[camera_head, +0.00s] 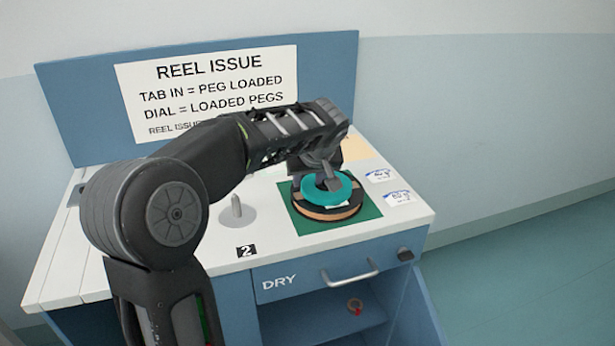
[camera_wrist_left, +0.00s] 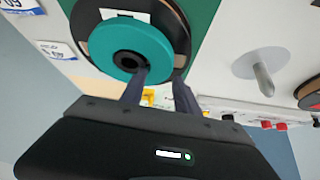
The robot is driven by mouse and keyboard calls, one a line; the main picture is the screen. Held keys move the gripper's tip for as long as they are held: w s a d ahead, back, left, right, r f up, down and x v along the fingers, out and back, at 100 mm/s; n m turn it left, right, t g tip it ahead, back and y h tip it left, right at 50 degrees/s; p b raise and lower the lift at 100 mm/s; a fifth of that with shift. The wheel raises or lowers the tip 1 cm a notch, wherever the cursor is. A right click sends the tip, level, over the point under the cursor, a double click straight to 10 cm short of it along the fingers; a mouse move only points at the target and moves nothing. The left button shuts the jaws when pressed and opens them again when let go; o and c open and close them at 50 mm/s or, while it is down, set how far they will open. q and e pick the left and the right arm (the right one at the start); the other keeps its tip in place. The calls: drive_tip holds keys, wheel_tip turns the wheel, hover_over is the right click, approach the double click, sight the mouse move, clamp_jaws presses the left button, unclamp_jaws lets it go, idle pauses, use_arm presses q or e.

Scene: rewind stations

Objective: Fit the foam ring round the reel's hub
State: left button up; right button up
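The teal foam ring (camera_head: 345,190) is over the reel (camera_head: 318,211), a dark disc with a tan rim on a green mat (camera_head: 372,211). In the left wrist view the foam ring (camera_wrist_left: 95,45) shows a dark round centre with a small hole, and the reel's flange (camera_wrist_left: 181,37) shows past its edge. My left gripper (camera_wrist_left: 162,80) has one finger at the ring's inner edge and one outside, with the band between them. In the head view my left gripper (camera_head: 322,178) hides part of the ring. The ring seems raised above the reel; its exact height over the hub is unclear. My right gripper is out of view.
An upright grey peg on a round base (camera_head: 237,210) stands left of the mat. White cards (camera_head: 397,197) lie at its right. The counter's front has a drawer handle (camera_head: 350,275) and a dark knob (camera_head: 405,254). A sign board (camera_head: 210,85) stands behind.

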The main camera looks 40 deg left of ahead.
use_arm(q)
drive_tip(key=shift+s+d+f+p, duration=0.1)
drive_tip(key=shift+d+f+p, duration=0.15)
drive_tip(key=shift+f+p, duration=0.1)
drive_tip(key=w+v, duration=0.1)
drive_tip(key=v, duration=1.1)
drive_tip(key=shift+a+r+p, duration=0.15)
drive_tip(key=shift+r+p, duration=0.2)
drive_tip(key=shift+r, duration=0.15)
drive_tip(key=shift+s, duration=0.1)
